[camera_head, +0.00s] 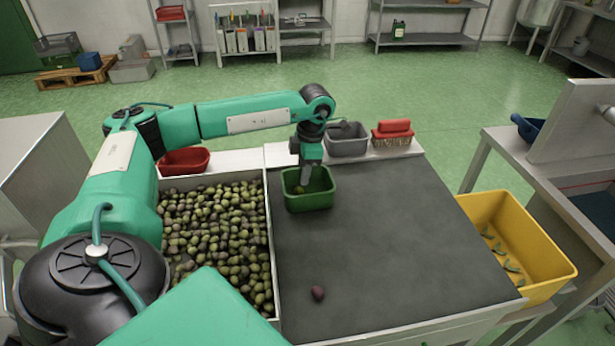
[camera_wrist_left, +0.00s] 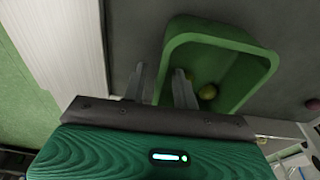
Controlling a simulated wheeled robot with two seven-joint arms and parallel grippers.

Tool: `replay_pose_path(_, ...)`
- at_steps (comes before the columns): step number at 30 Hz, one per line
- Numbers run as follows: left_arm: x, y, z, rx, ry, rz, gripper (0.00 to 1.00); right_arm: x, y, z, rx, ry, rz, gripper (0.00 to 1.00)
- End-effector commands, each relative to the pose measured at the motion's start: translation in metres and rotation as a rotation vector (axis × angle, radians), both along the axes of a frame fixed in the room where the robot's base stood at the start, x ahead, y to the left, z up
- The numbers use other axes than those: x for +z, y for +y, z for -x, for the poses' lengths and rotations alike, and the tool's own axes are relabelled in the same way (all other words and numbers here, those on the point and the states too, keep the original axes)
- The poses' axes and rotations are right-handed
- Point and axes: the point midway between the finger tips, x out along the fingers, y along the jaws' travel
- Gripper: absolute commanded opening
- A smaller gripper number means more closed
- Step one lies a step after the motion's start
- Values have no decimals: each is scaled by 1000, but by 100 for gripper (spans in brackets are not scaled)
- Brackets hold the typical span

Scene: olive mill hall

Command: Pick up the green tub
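The green tub (camera_head: 314,203) stands upright on the dark work surface, near its back left corner. It also shows in the left wrist view (camera_wrist_left: 225,42), with a couple of olives (camera_wrist_left: 207,91) inside. My left gripper (camera_head: 306,178) points down at the tub's back left side. In the left wrist view my left gripper (camera_wrist_left: 160,88) is open, with one finger outside the tub wall and the other inside, so the wall lies between them. I cannot tell whether either finger touches it. My right gripper is not in view.
A bin full of olives (camera_head: 215,235) lies left of the dark surface (camera_head: 370,240). A red tub (camera_head: 184,161), a grey tub (camera_head: 348,145) and a red-backed brush (camera_head: 393,132) sit along the back ledge. One dark olive (camera_head: 318,293) lies in front. A yellow crate (camera_head: 530,265) is at right.

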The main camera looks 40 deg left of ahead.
Motion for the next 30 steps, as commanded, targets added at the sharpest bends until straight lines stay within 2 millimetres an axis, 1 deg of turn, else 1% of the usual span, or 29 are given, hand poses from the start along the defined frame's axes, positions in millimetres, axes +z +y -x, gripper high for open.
replay_pose_path(4, 0, 0, 0, 0, 0, 0, 29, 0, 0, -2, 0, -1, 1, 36)
replay_pose_path(5, 0, 0, 0, 0, 0, 0, 25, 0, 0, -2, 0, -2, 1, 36)
replay_pose_path(6, 0, 0, 0, 0, 0, 0, 17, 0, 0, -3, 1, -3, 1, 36)
replay_pose_path(9, 0, 0, 0, 0, 0, 0, 0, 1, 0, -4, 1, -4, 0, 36)
replay_pose_path(20, 1, 0, 0, 0, 0, 0, 0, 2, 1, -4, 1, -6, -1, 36)
replay_pose_path(30, 1, 0, 0, 0, -1, 1, 0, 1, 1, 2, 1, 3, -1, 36)
